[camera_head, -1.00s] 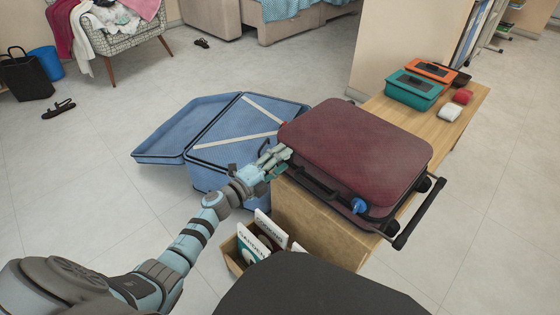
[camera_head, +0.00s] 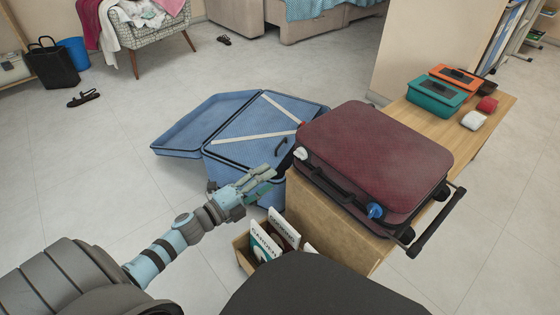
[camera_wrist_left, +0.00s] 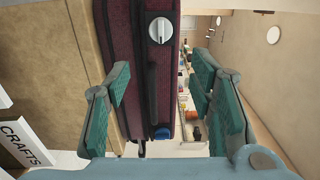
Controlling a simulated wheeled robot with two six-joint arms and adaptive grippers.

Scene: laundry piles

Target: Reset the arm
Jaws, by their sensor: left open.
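My left gripper (camera_head: 262,182) is open and empty, left of the maroon suitcase (camera_head: 375,150) and apart from it in the head view. In the left wrist view, its two green-padded fingers (camera_wrist_left: 160,100) stand wide apart, with the suitcase side (camera_wrist_left: 140,60) seen between and beyond them. The suitcase lies flat and closed on the wooden bench (camera_head: 330,215). A white knob (camera_wrist_left: 160,30), a dark handle and a blue knob show on its side. My right gripper is in neither view.
An open blue suitcase (camera_head: 185,140) stands on the floor behind my gripper. A box of books (camera_head: 243,258) is on the floor below it. A teal case (camera_head: 436,97) and an orange case (camera_head: 457,77) lie farther along the bench.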

